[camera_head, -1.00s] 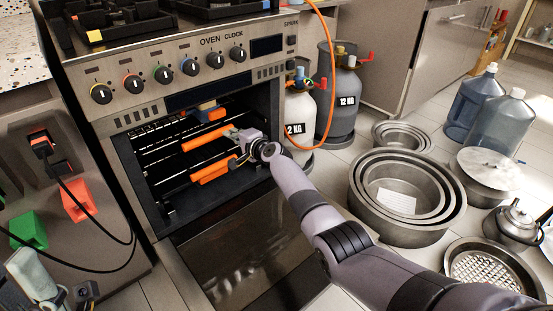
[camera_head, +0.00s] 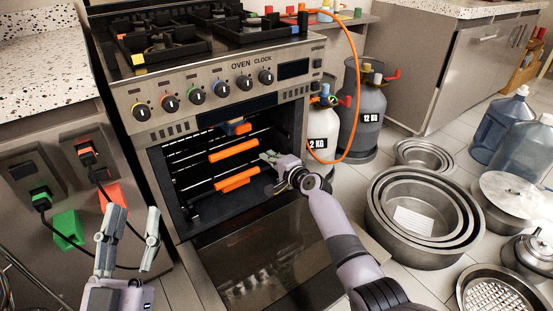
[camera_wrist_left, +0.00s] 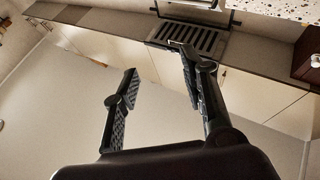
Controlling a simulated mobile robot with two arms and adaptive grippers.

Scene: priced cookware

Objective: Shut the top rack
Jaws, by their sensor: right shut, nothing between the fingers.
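The oven (camera_head: 160,85) has its door (camera_head: 265,255) folded down flat. Inside, an upper rack has an orange front bar (camera_head: 232,151), and a lower orange bar (camera_head: 237,179) sits beneath it. A small blue-and-orange piece (camera_head: 236,128) is above them near the cavity's top. My right gripper (camera_head: 268,158) is shut and empty at the right part of the opening, just right of the orange bars; I cannot tell whether it touches a rack. My left gripper (camera_head: 134,212) is open and empty, left of the oven. It also shows open in the left wrist view (camera_wrist_left: 154,58).
Gas cylinders (camera_head: 321,140) and an orange hose (camera_head: 358,100) stand close right of the oven. Nested pans (camera_head: 420,245) lie on the floor at right. Plugs with black cables (camera_head: 85,152) are on the left cabinet.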

